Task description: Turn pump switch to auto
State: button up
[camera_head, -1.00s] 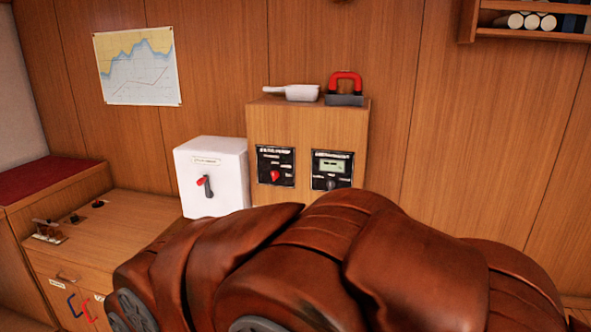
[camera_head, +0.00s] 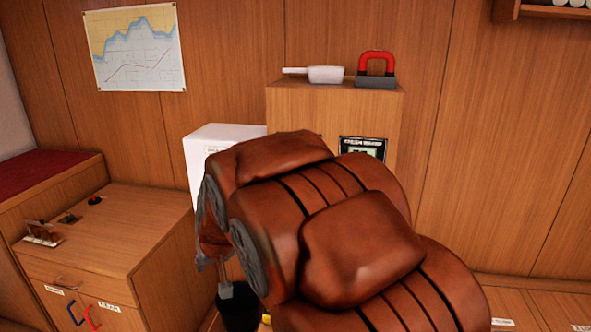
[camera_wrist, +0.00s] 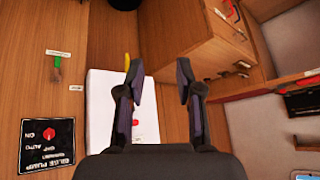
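The bilge pump switch panel (camera_wrist: 48,147) is a black plate at the lower left of the wrist view, seen upside down. Its red knob (camera_wrist: 50,132) sits among small labels, including ON and AUTO; I cannot tell which one it points to. My gripper (camera_wrist: 159,70) is open and empty, its two dark fingers apart. In the wrist view the panel lies to the left of the fingers, apart from them. In the head view my brown-covered arm hides the panel, and a dark part low beside the arm may be the gripper.
A white box (camera_head: 197,157) stands beside the wooden cabinet (camera_head: 290,108); its red knob (camera_wrist: 135,122) shows near the left finger. A second panel (camera_head: 364,146) is partly covered by my arm. A low cabinet (camera_head: 110,240) stands left.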

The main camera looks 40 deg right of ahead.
jog(key=w+d+m+t+h+b, duration=0.1)
jog(key=w+d+t+h, duration=0.1)
jog(key=w+d, duration=0.6)
jog(key=w+d+r+m+h, duration=0.1)
jog(key=w+d+m+h, duration=0.1)
jog(key=d, duration=0.9)
jog(key=w+d+r+m+t+h+b, duration=0.1)
jog(key=w+d+h, duration=0.3)
jog(key=d, duration=0.8)
jog(key=w+d+r+m+h, duration=0.3)
jog(key=d+h, duration=0.2)
jog(key=d, duration=0.7)
jog(key=shift+w+r+t+h+b, duration=0.15)
jog(key=shift+w+t+h+b, duration=0.15)
jog(key=shift+h, duration=0.1)
jog(key=shift+d, duration=0.1)
jog(key=shift+c, duration=0.2)
grip_shut()
